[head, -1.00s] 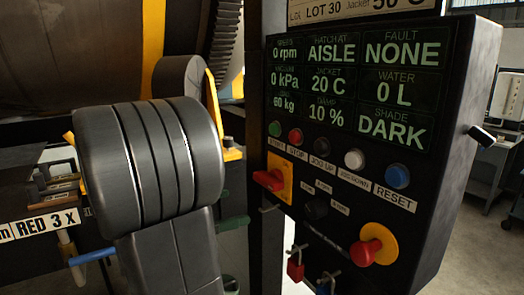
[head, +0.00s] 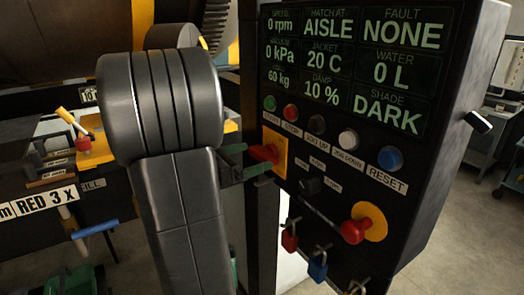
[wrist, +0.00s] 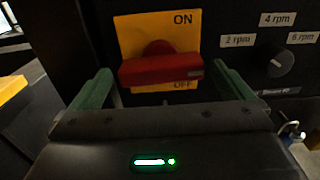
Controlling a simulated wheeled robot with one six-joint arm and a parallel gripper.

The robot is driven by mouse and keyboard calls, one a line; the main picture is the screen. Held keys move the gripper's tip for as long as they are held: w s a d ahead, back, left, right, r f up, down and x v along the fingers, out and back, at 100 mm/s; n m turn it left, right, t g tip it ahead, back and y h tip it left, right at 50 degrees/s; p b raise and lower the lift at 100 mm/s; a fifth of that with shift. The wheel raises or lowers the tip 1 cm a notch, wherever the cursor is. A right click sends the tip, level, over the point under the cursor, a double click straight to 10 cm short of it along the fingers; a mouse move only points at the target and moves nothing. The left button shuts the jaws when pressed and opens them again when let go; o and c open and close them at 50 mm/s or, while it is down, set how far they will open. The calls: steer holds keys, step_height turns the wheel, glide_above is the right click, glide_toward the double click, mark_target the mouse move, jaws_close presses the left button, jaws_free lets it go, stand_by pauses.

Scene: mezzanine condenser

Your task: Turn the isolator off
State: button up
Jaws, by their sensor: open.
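The isolator is a red handle (wrist: 160,71) on a yellow plate (wrist: 187,28) marked ON above and OFF below. In the wrist view the handle lies roughly level across the plate. It also shows on the left side of the control panel in the head view (head: 264,153). My gripper (wrist: 161,76) is open, with one green finger at each end of the handle. I cannot tell whether the fingers touch it. In the head view my gripper (head: 245,160) is just left of the handle, partly hidden by my arm.
A speed knob (wrist: 280,62) sits right of the isolator. The panel also has several push buttons, a red emergency stop (head: 358,227) on a yellow disc, and padlocks (head: 290,236) hanging below. A yellow-and-red lever (head: 74,126) stands at the left. Floor is open at the right.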

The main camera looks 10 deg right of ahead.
mark_target(257, 155)
steer(key=shift+p+x, duration=0.35)
steer(key=shift+x, duration=1.65)
steer(key=c, duration=0.7)
